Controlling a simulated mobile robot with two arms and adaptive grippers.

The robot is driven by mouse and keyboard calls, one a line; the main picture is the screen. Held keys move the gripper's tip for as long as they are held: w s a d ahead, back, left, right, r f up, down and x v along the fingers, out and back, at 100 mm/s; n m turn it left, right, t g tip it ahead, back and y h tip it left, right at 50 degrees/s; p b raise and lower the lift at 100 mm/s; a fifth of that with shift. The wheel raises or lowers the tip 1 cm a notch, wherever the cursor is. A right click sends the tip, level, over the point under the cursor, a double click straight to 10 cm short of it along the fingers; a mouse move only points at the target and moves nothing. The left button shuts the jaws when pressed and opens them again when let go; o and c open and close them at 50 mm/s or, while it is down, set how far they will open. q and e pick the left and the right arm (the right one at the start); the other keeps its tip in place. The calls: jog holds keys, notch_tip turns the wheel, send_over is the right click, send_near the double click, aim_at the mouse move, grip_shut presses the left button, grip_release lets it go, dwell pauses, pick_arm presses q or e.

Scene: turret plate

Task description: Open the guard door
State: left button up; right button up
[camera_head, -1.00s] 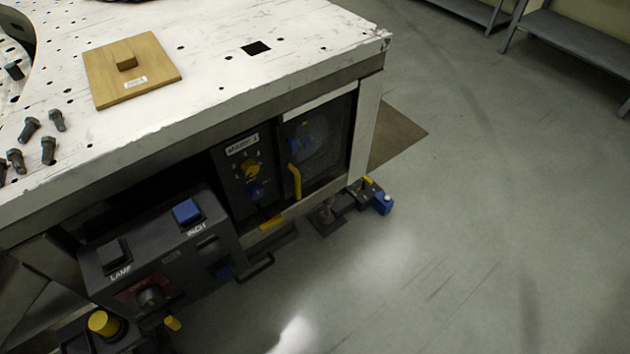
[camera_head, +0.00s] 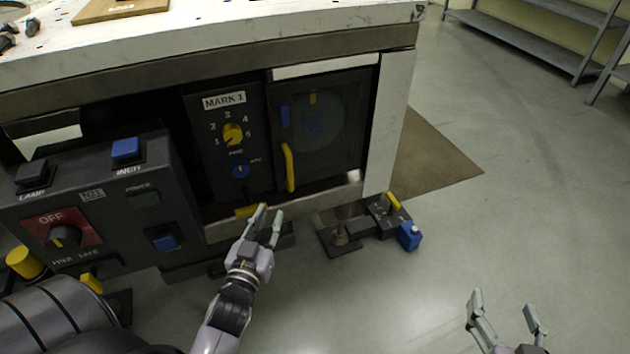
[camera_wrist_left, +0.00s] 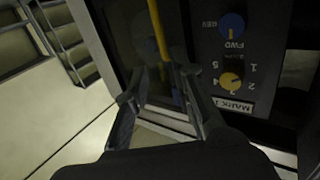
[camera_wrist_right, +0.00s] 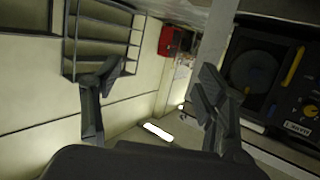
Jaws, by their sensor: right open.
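The guard door (camera_head: 345,140) is a dark panel with a round window in the front of the white-topped bench, and it looks closed. Its yellow bar handle (camera_head: 289,168) stands upright at the door's left edge. The handle also shows in the left wrist view (camera_wrist_left: 158,32), beyond the fingertips and roughly in line with the gap between them. My left gripper (camera_head: 269,213) is open and empty, below and left of the handle, apart from it. My right gripper (camera_head: 503,303) is open and empty over the floor at lower right. The right wrist view also shows the door's handle (camera_wrist_right: 293,66).
A MARK 1 panel (camera_head: 222,150) with a yellow knob and blue switch is left of the door. A grey control box (camera_head: 100,205) juts out further left. A pedal unit (camera_head: 385,218) sits on the floor below the door.

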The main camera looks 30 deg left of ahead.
pick_arm(q)
jog(key=b, duration=0.2)
send_near(288, 168)
jog(key=w, duration=0.3)
jog(key=x, duration=0.2)
jog(key=b+x, duration=0.1)
jog(key=x, duration=0.3)
jog(key=shift+w+a, duration=0.2)
jog(key=shift+a, duration=0.15)
jog(key=shift+w+a+b, duration=0.2)
jog(key=shift+w+b, duration=0.1)
jog(key=shift+w, duration=0.4)
pick_arm(e)
notch_tip(288, 168, up, 16)
jog(key=s+a+t+y, duration=0.1)
jog(key=s+t+y, duration=0.1)
jog(key=t, duration=0.7)
jog(key=shift+s+t+y, duration=0.2)
jog(key=shift+t+y, duration=0.2)
jog(key=shift+y, duration=0.3)
pick_arm(q)
jog(key=shift+c, duration=0.4)
pick_arm(e)
jog(key=shift+a+r, duration=0.1)
pick_arm(q)
grip_shut()
